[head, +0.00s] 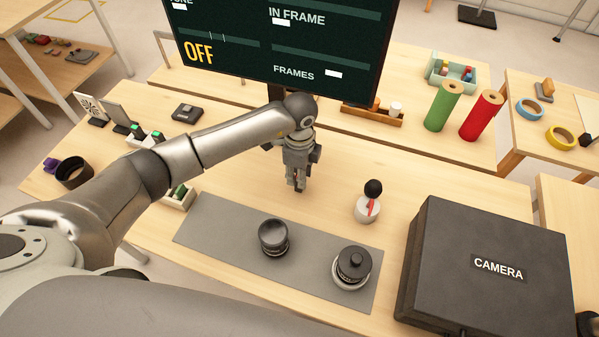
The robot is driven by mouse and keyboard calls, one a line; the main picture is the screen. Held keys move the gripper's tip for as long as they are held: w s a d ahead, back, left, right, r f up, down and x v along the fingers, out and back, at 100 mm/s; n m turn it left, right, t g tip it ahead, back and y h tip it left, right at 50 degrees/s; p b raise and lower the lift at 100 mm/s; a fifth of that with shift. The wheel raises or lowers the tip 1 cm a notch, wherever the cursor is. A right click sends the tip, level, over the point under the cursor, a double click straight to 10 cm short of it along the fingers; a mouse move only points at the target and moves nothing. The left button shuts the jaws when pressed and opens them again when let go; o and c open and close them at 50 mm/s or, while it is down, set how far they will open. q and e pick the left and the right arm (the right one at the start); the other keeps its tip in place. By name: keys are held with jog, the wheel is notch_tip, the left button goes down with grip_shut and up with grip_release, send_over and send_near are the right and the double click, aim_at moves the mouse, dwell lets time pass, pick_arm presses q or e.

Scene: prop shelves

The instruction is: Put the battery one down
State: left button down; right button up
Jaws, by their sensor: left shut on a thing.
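My left gripper (298,185) points down over the middle of the wooden table, behind the grey mat. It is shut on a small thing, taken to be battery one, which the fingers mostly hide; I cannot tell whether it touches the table. Small dark blocks with green tops (138,131) stand in a holder at the left, partly behind my arm. A small light tray (178,203) with green and dark pieces sits below my left arm. My right gripper is not in view.
The grey mat (215,226) bears a dark lens (273,238) and another round lens piece (353,267). A black-knobbed piece with a red tag (370,202) stands right of my gripper. A black CAMERA case (470,268) fills the right. A dark screen (285,45) rises behind.

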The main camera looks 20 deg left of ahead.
pick_arm(q)
jog(key=shift+f, duration=0.5)
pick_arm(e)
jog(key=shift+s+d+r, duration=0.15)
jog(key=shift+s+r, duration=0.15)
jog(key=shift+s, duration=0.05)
pick_arm(q)
jog(key=shift+f, duration=0.1)
jog(key=shift+f, duration=0.2)
jog(key=c, duration=1.2)
grip_release()
jog(key=shift+r, duration=0.1)
jog(key=shift+o, duration=0.2)
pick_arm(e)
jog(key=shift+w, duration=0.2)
pick_arm(q)
jog(key=shift+r, duration=0.1)
